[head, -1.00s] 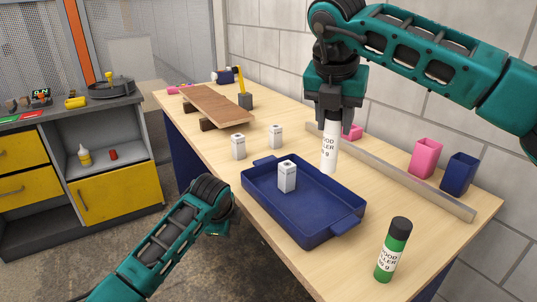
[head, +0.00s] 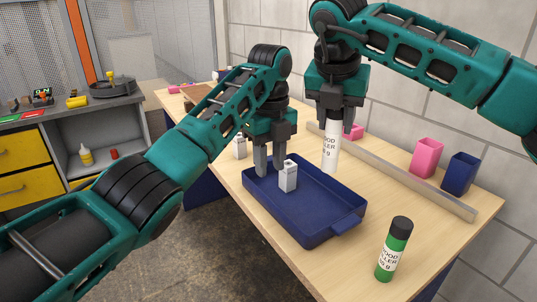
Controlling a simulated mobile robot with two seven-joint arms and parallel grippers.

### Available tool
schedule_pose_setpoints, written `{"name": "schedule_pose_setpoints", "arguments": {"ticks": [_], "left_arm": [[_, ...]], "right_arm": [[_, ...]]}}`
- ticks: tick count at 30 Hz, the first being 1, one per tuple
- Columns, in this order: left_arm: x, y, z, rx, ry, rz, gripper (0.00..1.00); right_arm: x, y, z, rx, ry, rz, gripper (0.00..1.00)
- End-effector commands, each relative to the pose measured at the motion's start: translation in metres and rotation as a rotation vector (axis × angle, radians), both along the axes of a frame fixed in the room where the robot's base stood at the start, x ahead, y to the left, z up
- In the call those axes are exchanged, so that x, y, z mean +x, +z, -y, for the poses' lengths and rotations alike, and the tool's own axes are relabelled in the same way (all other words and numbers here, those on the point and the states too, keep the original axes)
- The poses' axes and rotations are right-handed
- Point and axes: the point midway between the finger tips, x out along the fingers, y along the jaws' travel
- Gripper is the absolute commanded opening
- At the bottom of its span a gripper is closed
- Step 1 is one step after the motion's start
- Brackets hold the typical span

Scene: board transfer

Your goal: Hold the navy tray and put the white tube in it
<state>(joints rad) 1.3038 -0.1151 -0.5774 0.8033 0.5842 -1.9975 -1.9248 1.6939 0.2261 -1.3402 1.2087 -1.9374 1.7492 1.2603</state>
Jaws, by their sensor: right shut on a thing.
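The navy tray (head: 315,222) lies on the wooden table with a small white box (head: 288,177) inside it near its far left end. My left gripper (head: 270,166) is at the tray's far left end, by the handle there. Its two fingers are apart, and they hide that handle; I cannot tell whether they touch the tray. My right gripper (head: 339,122) is shut on the white tube (head: 330,152). It holds the tube upright behind the tray's far long side; its bottom looks close to the table.
A green tube with a black cap (head: 393,250) stands at the front right. Pink (head: 427,158) and blue (head: 461,174) cups stand behind a long metal bar (head: 420,185). Another white box (head: 240,148) is partly behind my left arm.

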Motion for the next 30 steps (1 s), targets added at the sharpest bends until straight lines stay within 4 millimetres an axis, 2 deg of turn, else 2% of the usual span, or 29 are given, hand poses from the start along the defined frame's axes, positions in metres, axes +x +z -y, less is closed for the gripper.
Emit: {"name": "schedule_pose_setpoints", "arguments": {"ticks": [9,15,21,30], "left_arm": [[-0.001,-0.062,-0.001,0.001,0.004,-0.003,0.34],[0.0,-0.091,-0.001,0.001,0.004,0.0,0.34],[0.0,-0.106,-0.001,0.001,0.004,0.001,0.34],[0.0,-0.107,-0.001,0.0,0.004,0.002,0.34]], "right_arm": [[0.0,0.0,0.0,0.0,0.0,0.0,0.05],[0.0,0.0,0.0,0.0,0.0,0.0,0.05],[0.0,0.0,0.0,0.0,0.0,0.0,0.05],[0.0,0.0,0.0,0.0,0.0,0.001,0.05]]}}
